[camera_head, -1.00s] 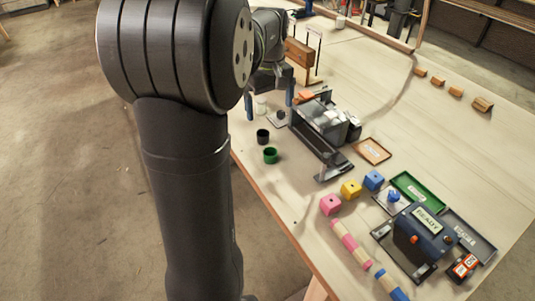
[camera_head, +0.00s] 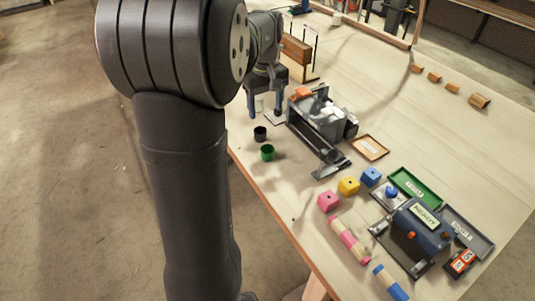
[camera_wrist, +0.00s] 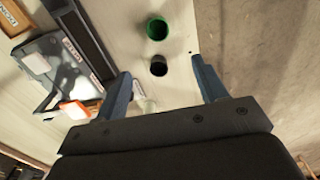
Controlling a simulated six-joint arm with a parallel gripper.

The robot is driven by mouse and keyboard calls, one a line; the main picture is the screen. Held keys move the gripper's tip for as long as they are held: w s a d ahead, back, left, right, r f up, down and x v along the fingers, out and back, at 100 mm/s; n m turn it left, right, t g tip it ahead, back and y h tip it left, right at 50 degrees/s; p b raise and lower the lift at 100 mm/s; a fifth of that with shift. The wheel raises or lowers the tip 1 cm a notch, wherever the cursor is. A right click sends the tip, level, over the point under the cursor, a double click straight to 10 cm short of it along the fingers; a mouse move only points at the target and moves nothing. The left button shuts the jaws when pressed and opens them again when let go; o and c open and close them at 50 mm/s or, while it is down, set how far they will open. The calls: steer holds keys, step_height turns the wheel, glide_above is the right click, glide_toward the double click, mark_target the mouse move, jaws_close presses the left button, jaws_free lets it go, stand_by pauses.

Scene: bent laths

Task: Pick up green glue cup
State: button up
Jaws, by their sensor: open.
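The green glue cup (camera_head: 267,152) stands upright near the left edge of the table in the head view. It also shows at the top of the wrist view (camera_wrist: 157,29). A black cup (camera_head: 260,133) stands just behind it, and it shows nearer my gripper in the wrist view (camera_wrist: 159,66). My gripper (camera_head: 264,112) is open over the table behind both cups, apart from the green cup. In the wrist view its blue fingers (camera_wrist: 162,82) are spread wide with nothing held between them. A pale cup shows partly between the fingers, low in the wrist view.
A grey machine with a long channel (camera_head: 318,120) stands right of the cups. A green tray (camera_head: 416,188) is further right. The table's left edge runs close beside the cups.

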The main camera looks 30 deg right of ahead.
glide_above(268, 150)
steer(key=s+a, duration=0.1)
steer(key=f, duration=1.1)
steer(key=shift+s+a+f, duration=0.1)
steer(key=shift+a+f, duration=0.1)
steer(key=shift+f, duration=0.1)
steer(key=shift+s+d+f, duration=0.15)
steer(key=shift+f, duration=2.6)
steer(key=c, duration=1)
